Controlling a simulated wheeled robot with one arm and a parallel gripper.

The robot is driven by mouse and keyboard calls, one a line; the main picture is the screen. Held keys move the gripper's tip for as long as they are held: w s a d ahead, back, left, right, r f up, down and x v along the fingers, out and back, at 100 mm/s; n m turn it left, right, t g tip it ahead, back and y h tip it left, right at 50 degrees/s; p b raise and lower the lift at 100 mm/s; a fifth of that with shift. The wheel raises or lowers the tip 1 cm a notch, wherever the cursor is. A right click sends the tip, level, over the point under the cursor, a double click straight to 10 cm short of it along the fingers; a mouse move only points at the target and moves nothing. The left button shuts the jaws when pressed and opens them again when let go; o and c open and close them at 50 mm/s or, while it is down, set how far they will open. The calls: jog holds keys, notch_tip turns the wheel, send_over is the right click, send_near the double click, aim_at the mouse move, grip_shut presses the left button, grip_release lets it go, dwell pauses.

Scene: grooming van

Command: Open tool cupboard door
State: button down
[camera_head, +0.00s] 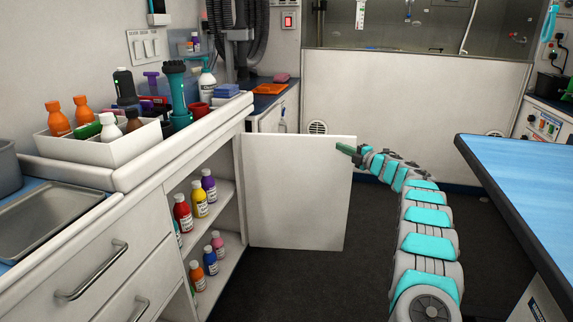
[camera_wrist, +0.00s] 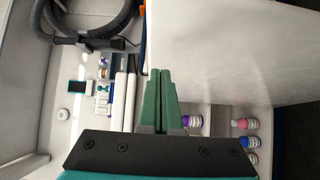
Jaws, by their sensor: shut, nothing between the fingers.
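The tool cupboard door (camera_head: 295,195) is a plain white panel. It stands swung wide out from the counter, hinged at the far side of the opening. The open cupboard (camera_head: 228,205) shows two levels of shelves with several coloured bottles. My gripper (camera_head: 345,149) has green fingers, shut and empty, at the upper free edge of the door. Whether they touch the door I cannot tell. In the wrist view, the closed fingertips (camera_wrist: 160,72) are beside the white door panel (camera_wrist: 230,50), with bottles visible beyond. No handle shows on the door.
A white caddy (camera_head: 105,150) with bottles stands on the counter above the cupboard. Drawers with metal handles (camera_head: 92,272) are at lower left. A blue-topped table (camera_head: 525,180) flanks my arm on the right. Dark floor (camera_head: 300,285) lies clear in front of the door.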

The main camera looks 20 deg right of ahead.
jog(key=b+v, duration=0.1)
jog(key=v, duration=0.6)
jog(key=shift+r, duration=0.15)
notch_tip(320, 180, up, 8)
jog(key=w+a+m+h, duration=0.1)
jog(key=m+h, duration=0.5)
jog(key=s+a+r+m+g+h, duration=0.2)
jog(key=s+a+m+h, duration=0.15)
jog(key=s+m, duration=0.2)
jog(key=s+a+f+m+g+y, duration=0.1)
jog(key=s+a+f+m+g, duration=0.2)
jog(key=s+a, duration=0.7)
jog(key=s+a+f+m+g+y, duration=0.1)
jog(key=s+a+f+m+g, duration=0.3)
jog(key=s, duration=2.4)
jog(key=s+a+f+m+g+y, duration=0.1)
jog(key=s+a+f+m+g, duration=0.2)
jog(key=s+a+f+g, duration=0.6)
jog(key=s+a+f, duration=0.2)
jog(key=s+a, duration=0.6)
jog(key=s, duration=0.3)
jog(key=shift+a+f+g, duration=0.35)
jog(key=shift+a+g, duration=0.05)
